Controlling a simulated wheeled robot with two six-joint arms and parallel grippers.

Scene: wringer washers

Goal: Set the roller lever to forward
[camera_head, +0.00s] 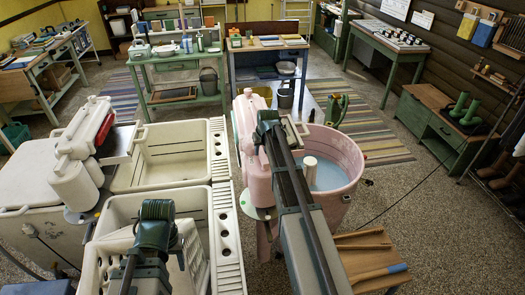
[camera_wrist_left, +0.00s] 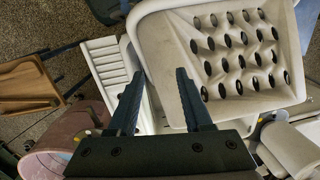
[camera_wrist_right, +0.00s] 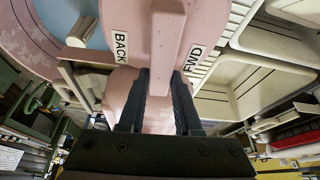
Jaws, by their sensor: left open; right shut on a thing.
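The pink wringer washer (camera_head: 342,185) has a tub of bluish water, and its pink wringer (camera_head: 252,108) stands at the tub's left side. In the right wrist view the pink roller lever (camera_wrist_right: 167,45) stands between a "BACK" label (camera_wrist_right: 121,47) on the left and a partly covered label (camera_wrist_right: 192,58) on the right. My right gripper (camera_wrist_right: 161,85) is shut on the lever. In the head view my right gripper (camera_head: 266,118) is at the wringer, and the lever cannot be made out there. My left gripper (camera_wrist_left: 155,80) is open and empty, above the pale sink basins (camera_head: 160,215).
A white washer with wringer (camera_head: 75,170) stands at the left. A ribbed drainboard (camera_head: 226,215) runs between the sinks and the pink washer. A wooden stool or bench (camera_head: 365,255) is at the lower right. Green benches (camera_head: 180,70) stand behind, with open floor at the right.

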